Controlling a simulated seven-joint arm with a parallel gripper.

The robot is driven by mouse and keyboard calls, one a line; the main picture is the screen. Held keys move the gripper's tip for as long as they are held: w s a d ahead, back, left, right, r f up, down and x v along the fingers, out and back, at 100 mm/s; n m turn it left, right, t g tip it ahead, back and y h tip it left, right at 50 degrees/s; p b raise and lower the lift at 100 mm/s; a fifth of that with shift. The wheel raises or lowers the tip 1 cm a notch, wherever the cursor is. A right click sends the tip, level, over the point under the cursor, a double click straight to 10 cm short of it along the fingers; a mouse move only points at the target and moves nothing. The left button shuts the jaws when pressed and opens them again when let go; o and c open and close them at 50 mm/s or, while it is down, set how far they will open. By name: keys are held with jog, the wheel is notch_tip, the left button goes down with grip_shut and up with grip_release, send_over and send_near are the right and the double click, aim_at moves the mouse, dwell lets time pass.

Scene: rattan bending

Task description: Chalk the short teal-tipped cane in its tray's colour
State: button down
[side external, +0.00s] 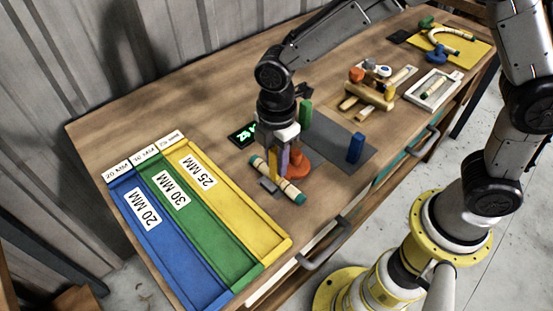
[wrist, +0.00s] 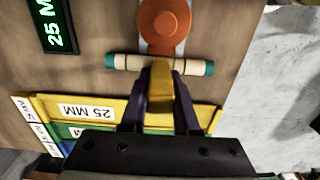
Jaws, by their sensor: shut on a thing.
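The short teal-tipped cane (side external: 288,190) lies on a grey gauge beside its orange round part (side external: 298,165). In the wrist view the cane (wrist: 130,62) runs crosswise, pale with darker bands and a teal tip at each end. My gripper (wrist: 160,100) is shut on a yellow block-like chalk (wrist: 160,85). The chalk's end overlaps the cane's middle; I cannot tell whether they touch. In the side view my gripper (side external: 279,165) is upright above the cane. A display (wrist: 58,28) reads 25 M, partly cut off. The yellow tray (side external: 225,195) is labelled 25 MM.
Blue (side external: 170,235) and green (side external: 205,220) trays, labelled 20 MM and 30 MM, lie beside the yellow one. Green (side external: 305,112) and blue (side external: 355,148) blocks stand by a dark mat (side external: 335,143). A wooden rack (side external: 372,95), white tray (side external: 449,82) and yellow board (side external: 478,50) are farther right.

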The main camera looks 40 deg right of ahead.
jog(key=shift+r, duration=3.5)
jog(key=shift+s+d+f+n, duration=0.2)
jog(key=shift+s+n, duration=0.1)
jog(key=shift+n, duration=0.1)
jog(key=s+d+r, duration=0.4)
jog(key=s+d, duration=0.9)
jog(key=d, duration=0.3)
jog(key=shift+m, duration=0.3)
jog(key=w+f, duration=0.3)
jog(key=w, duration=0.1)
jog(key=w+f, duration=0.3)
jog(key=w, duration=0.2)
jog(key=w+f, duration=0.3)
jog(key=w, duration=0.1)
jog(key=shift+w+f, duration=0.2)
jog(key=shift+w, duration=0.1)
jog(key=shift+w+a+f, duration=0.1)
jog(key=shift+w+f, duration=0.1)
jog(key=shift+f, duration=1.55)
